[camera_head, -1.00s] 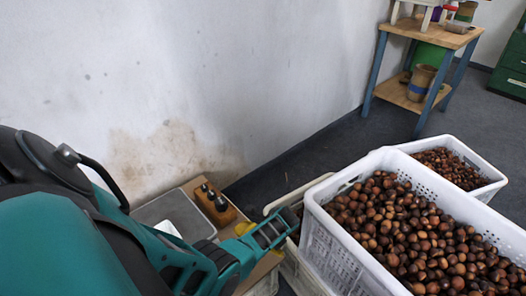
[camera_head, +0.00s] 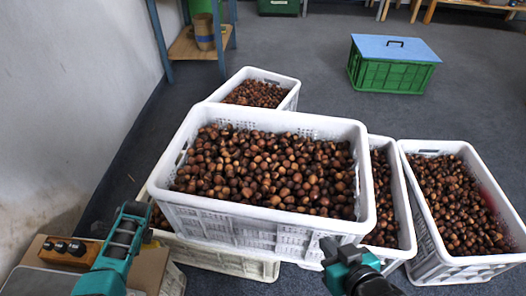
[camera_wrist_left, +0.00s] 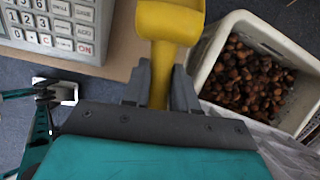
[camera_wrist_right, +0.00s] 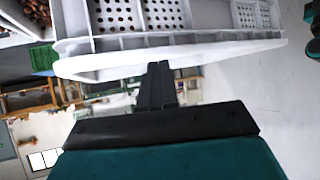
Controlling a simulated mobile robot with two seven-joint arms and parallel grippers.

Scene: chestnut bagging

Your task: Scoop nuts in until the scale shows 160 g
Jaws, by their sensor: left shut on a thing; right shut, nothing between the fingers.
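Brown nuts (camera_head: 270,172) fill the large white crate (camera_head: 362,190) in the middle. In the left wrist view, my left gripper (camera_wrist_left: 160,85) is shut on the handle of a yellow scoop (camera_wrist_left: 172,22); the scoop's inside is mostly out of view. The scale's grey keypad (camera_wrist_left: 62,28) is at the upper left there, and its reading is not shown. A grey plate, probably the scale's (camera_head: 38,283), is at the lower left of the head view. My right gripper (camera_head: 328,246) is shut and empty by the crate's near right corner. It also shows in the right wrist view (camera_wrist_right: 160,72).
More nut crates stand behind (camera_head: 290,98) and to the right (camera_head: 408,235) (camera_head: 440,262). A wooden block with dark weights (camera_head: 68,250) is at the left. A green crate with a blue lid (camera_head: 393,75) stands on open floor farther back.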

